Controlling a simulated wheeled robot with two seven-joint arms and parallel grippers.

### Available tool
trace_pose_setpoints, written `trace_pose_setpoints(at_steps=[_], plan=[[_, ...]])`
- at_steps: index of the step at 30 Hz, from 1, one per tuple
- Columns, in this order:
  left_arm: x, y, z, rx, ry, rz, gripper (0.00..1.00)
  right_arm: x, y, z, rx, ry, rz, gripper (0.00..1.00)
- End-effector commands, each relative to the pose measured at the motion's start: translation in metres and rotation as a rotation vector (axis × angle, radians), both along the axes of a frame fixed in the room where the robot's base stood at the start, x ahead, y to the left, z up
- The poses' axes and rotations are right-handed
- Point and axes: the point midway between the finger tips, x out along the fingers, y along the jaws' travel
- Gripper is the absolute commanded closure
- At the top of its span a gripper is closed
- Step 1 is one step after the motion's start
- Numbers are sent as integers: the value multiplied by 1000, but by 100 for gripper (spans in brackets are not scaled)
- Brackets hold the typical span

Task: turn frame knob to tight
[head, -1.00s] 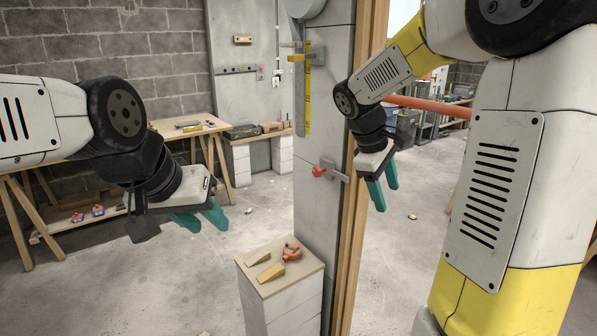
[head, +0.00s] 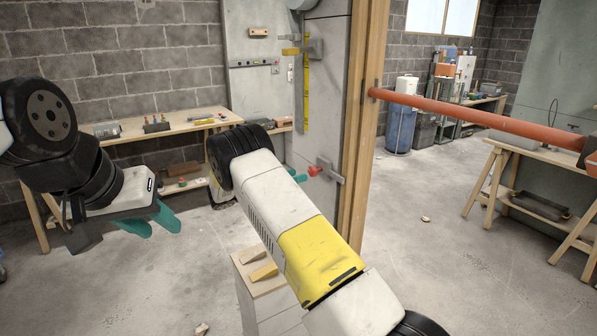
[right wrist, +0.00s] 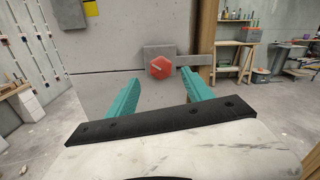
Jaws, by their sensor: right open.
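The red frame knob (head: 314,171) sits on a grey metal plate (head: 329,170) on the pale panel beside the wooden door post. In the right wrist view the knob (right wrist: 160,67) shows face-on as a red, many-sided knob with a small light mark near its middle. It is straight ahead, between and beyond the two teal fingers of my right gripper (right wrist: 161,97), which is open and empty. In the head view my right arm hides most of that gripper; a teal fingertip shows just left of the knob. My left gripper (head: 152,222) hangs at the left, apart from everything, its teal fingers slightly apart.
An orange-red pipe (head: 470,118) runs from the post to the right. A small stand (head: 252,288) with wooden wedges (head: 264,272) is below the knob, partly behind my right arm. A workbench (head: 180,128) stands at the back left.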

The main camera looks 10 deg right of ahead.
Motion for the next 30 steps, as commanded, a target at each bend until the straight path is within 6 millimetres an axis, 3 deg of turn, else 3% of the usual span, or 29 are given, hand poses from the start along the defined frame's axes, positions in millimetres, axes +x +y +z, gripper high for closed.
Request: trace_pose_setpoints(at_steps=[15, 26, 30], plan=[[0, 0, 0, 0, 0, 0, 64, 22, -68, 0, 1, -1, -4, 40], [0, 0, 0, 0, 0, 0, 64, 24, -73, 0, 1, -1, -2, 40], [0, 0, 0, 0, 0, 0, 64, 24, -73, 0, 2, 0, -2, 68]])
